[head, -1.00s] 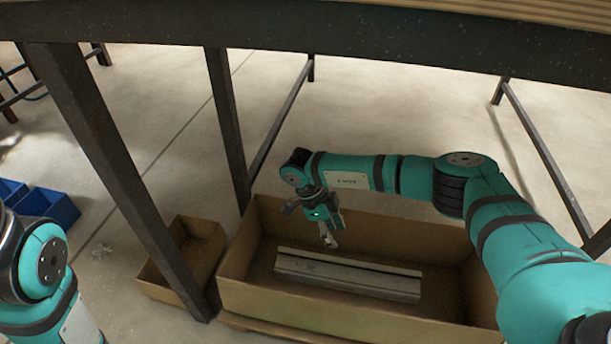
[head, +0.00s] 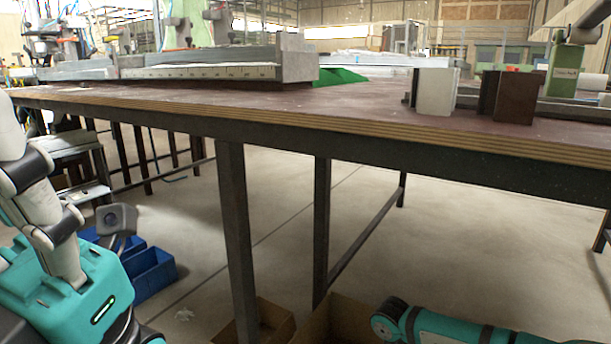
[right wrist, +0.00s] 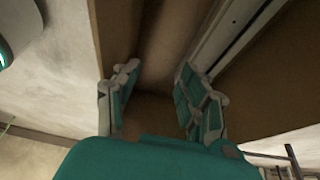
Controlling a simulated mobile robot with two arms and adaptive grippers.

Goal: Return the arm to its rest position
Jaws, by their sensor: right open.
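My right arm (head: 455,328) shows only at the bottom edge of the head view, low in front of the bench. Its gripper is below that picture. In the right wrist view my right gripper (right wrist: 158,98) is open with nothing between its fingers. It is over a brown cardboard box, and a pale metal profile (right wrist: 232,32) lies beyond and beside its right finger. My left arm (head: 85,285) is folded at the left edge of the head view. Its teal part with a green light shows, but I cannot make out the left fingers.
The bench top (head: 380,112) spans the head view, its front edge and dark legs (head: 232,230) close to my arms. On it stand a long grey fixture (head: 200,70) and two short profile pieces (head: 436,92). Blue bins (head: 150,272) and cardboard boxes (head: 272,322) are on the floor below.

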